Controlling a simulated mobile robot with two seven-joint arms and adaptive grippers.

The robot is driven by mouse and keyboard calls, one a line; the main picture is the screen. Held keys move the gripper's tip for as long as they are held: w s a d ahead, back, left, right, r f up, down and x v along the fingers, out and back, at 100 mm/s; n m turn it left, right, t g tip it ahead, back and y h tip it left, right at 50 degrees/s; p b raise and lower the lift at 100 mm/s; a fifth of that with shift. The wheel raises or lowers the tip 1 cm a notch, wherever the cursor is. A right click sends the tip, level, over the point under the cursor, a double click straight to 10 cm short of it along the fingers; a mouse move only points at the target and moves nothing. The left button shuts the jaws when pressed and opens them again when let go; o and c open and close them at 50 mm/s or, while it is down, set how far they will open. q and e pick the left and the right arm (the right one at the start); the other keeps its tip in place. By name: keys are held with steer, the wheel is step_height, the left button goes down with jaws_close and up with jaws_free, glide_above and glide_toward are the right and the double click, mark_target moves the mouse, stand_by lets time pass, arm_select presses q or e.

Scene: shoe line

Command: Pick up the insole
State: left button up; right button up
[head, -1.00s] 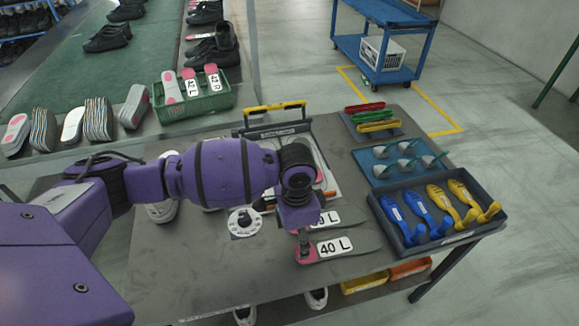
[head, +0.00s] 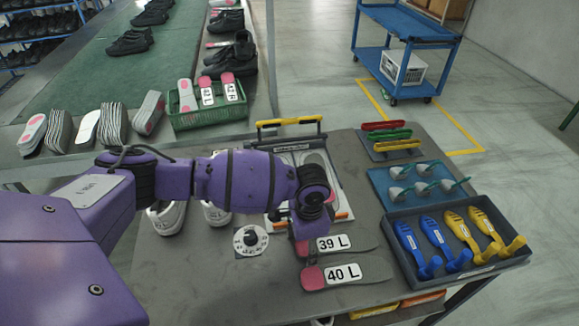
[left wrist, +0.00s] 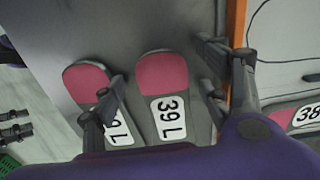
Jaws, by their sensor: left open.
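Two dark grey insoles with pink heel pads lie side by side on the grey table. The 39 L insole (head: 362,242) is the farther one and the 40 L insole (head: 379,271) the nearer one. My left gripper (head: 308,232) is over the pink end of the 39 L insole. In the left wrist view the left gripper (left wrist: 160,92) is open and empty, its fingers on either side of the 39 L insole (left wrist: 162,75). One finger partly covers the 40 L insole (left wrist: 85,78).
A fixture with an orange edge (left wrist: 237,25) and an insole marked 38 (left wrist: 308,115) lies beside the gripper. A round dial (head: 250,240) and white shoes (head: 167,218) are left. A dark tray of shoe trees (head: 400,276) stands right.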

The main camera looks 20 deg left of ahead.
arm_select(q)
steer(key=shift+w+r, duration=0.15)
steer(key=c, duration=1.2)
steer(key=shift+r, duration=0.1)
